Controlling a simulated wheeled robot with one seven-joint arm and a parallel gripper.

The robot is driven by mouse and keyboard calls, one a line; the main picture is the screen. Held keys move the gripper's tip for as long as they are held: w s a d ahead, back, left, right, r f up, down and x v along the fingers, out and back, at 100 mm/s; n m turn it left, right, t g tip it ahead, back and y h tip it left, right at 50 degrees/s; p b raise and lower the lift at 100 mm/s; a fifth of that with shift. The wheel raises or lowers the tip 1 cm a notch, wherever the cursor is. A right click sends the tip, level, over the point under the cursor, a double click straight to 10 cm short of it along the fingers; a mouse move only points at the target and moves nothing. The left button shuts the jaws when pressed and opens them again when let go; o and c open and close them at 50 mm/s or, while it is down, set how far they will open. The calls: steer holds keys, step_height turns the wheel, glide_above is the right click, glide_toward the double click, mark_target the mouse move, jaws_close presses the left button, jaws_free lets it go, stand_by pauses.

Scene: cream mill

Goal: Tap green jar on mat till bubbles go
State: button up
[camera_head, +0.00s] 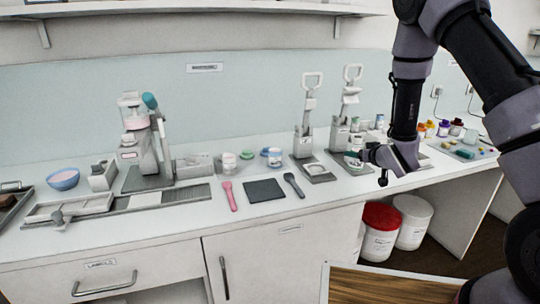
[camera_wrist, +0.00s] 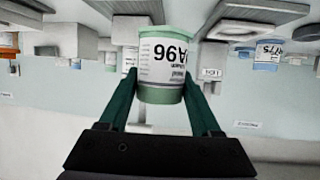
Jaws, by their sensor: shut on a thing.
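In the head view the jar (camera_head: 353,159) is small and partly hidden at the tip of my gripper (camera_head: 362,156), by the foot of the right press. I cannot tell its height above the counter, and bubbles cannot be made out. The mat is probably the dark square pad (camera_head: 264,190) lying bare near the counter's front edge, left of my gripper.
A pink spatula (camera_head: 229,195) and a dark spoon (camera_head: 293,185) flank the mat. Behind it stand a white jar (camera_head: 229,163) and a blue-banded jar (camera_head: 275,157). Colourful small jars (camera_head: 443,128) are at right.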

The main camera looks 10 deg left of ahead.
steer(key=shift+s+a+f+n+g+y, duration=0.3)
steer(key=shift+s+a+n+g+y, duration=1.6)
steer(key=shift+a, duration=3.15)
steer(key=shift+s+a+f+n+g+y, duration=0.4)
steer(key=shift+s+a+n, duration=0.55)
steer(key=shift+s+a, duration=3.1)
steer(key=shift+s+a+f+n+g+y, duration=0.15)
steer(key=shift+s+a+n+g+y, duration=1.1)
steer(key=shift+a, duration=4.85)
steer(key=shift+s, duration=0.1)
jaws_close()
steer(key=shift+f, duration=1.35)
steer(key=o, duration=1.5)
jaws_free()
steer(key=shift+r, duration=0.1)
